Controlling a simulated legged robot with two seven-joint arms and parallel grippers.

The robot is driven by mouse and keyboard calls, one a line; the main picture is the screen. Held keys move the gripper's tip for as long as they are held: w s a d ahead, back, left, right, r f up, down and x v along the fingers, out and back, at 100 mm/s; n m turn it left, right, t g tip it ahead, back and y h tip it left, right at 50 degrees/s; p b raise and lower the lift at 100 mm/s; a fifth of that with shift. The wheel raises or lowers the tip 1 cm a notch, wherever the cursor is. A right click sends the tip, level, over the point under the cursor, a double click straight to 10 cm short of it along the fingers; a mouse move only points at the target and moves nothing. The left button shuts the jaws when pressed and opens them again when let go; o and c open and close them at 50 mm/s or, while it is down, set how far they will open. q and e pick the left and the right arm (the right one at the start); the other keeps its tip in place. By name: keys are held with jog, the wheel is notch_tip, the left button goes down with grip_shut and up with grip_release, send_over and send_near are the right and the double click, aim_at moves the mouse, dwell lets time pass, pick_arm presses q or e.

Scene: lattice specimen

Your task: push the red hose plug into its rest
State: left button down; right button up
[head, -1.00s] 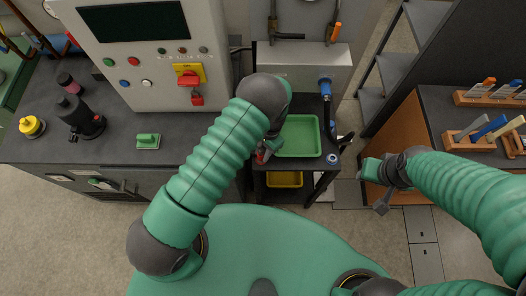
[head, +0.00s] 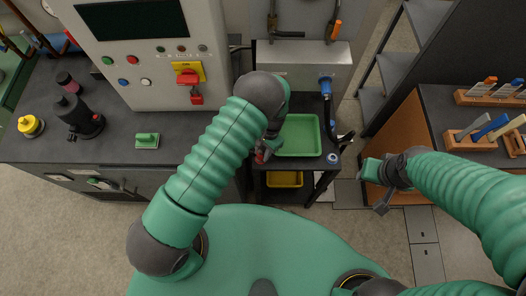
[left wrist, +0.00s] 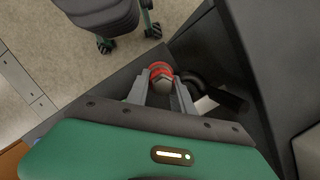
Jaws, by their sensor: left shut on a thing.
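My left gripper (left wrist: 162,90) is shut on the red hose plug (left wrist: 160,69), seen between its two grey fingers in the left wrist view. In the head view a bit of the red plug (head: 261,157) shows below my left gripper (head: 266,150), at the left edge of the dark cart, beside the green tray. A black curved part (left wrist: 212,92), perhaps hose, lies right of the plug in the wrist view. I cannot make out the rest, nor whether the plug touches it. My right gripper (head: 376,186) hangs right of the cart; its jaws are unclear.
The green tray (head: 318,150) sits on the cart, with a yellow bin (head: 285,179) below. A blue fitting (head: 326,86) with a black hose is on the grey box behind. The control cabinet (head: 145,85) stands left, a tool bench (head: 440,105) right.

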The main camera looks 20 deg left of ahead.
pick_arm(q)
jog(key=shift+a, duration=0.1)
dwell(0.3)
jog(key=c, duration=1.4)
grip_release()
jog(key=o, duration=0.4)
jog(key=shift+c, duration=0.2)
jog(key=o, duration=0.5)
